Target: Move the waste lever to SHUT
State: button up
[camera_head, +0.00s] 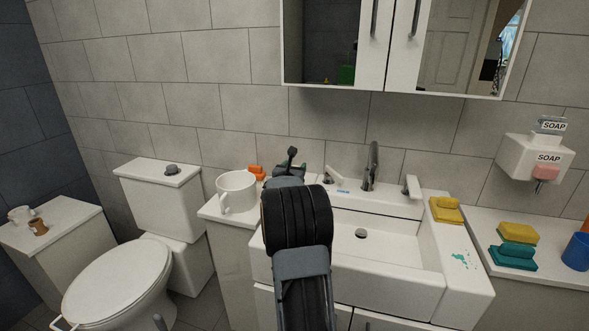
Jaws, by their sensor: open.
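The white sink (385,270) has a dark drain (361,233) in its basin and a tall dark spout (371,165) at its back. A light handle (334,177) stands left of the spout, and another light handle (411,187) stands to its right. A small blue marking (343,190) lies on the ledge by the left handle; it is too small to read. I cannot tell for certain which part is the waste lever. My gripper (291,156) is open, at the sink's back left, left of the left handle and apart from it. My arm hides part of the sink's left side.
The mirror cabinet (400,92) hangs above. The toilet (120,275) is at left.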

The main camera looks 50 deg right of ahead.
grip_shut()
dwell(0.4)
jog(key=shift+f, duration=0.15)
